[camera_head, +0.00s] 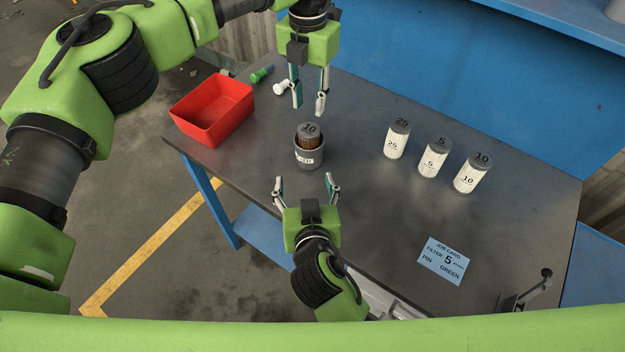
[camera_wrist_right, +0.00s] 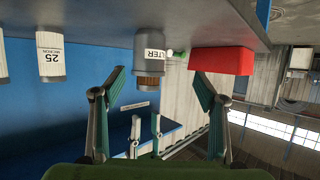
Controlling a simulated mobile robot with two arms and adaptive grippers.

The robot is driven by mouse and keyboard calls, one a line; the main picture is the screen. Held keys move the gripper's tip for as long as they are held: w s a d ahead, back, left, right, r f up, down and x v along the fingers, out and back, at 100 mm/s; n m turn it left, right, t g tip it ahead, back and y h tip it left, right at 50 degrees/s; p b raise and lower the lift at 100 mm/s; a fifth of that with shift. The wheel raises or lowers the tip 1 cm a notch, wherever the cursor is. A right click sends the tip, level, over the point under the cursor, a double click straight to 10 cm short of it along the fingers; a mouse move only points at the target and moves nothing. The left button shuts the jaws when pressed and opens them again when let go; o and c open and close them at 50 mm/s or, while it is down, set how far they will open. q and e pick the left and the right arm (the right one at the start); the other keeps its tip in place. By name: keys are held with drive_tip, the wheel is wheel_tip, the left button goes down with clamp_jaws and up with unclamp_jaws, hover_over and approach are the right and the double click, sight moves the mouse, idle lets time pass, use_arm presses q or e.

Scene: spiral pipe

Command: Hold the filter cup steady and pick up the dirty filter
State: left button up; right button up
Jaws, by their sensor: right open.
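The filter cup (camera_head: 311,159), grey with a "FILTER" label, stands upright on the table. The dirty filter (camera_head: 309,141), brown with a dark cap marked 10, sits in it with its top sticking out. My left gripper (camera_head: 309,108) is open and empty, above and behind the cup with its fingers pointing down. My right gripper (camera_head: 304,179) is open in front of the cup, its fingers spread toward it, apart from it. In the right wrist view, upside down, the cup (camera_wrist_right: 150,46) and filter (camera_wrist_right: 150,82) show between the right fingers.
Three white filters with grey caps, marked 25 (camera_head: 397,140), 5 (camera_head: 435,157) and 10 (camera_head: 472,174), stand to the right. A red bin (camera_head: 212,112) is at left, with a green pin (camera_head: 262,74) and a white one (camera_head: 281,88) nearby. A blue job card (camera_head: 446,261) lies front right.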

sight(310, 158)
drive_tip(key=shift+w+d+r+h, duration=0.15)
drive_tip(key=shift+d+r+h, duration=0.15)
drive_tip(key=shift+d, duration=0.3)
drive_tip(key=shift+w+d+m, duration=0.15)
drive_tip(key=shift+m, duration=0.15)
drive_tip(key=x, duration=1.3)
drive_tip(key=shift+w+d+f, duration=0.1)
drive_tip(key=shift+w+f, duration=0.1)
drive_tip(key=shift+f, duration=0.05)
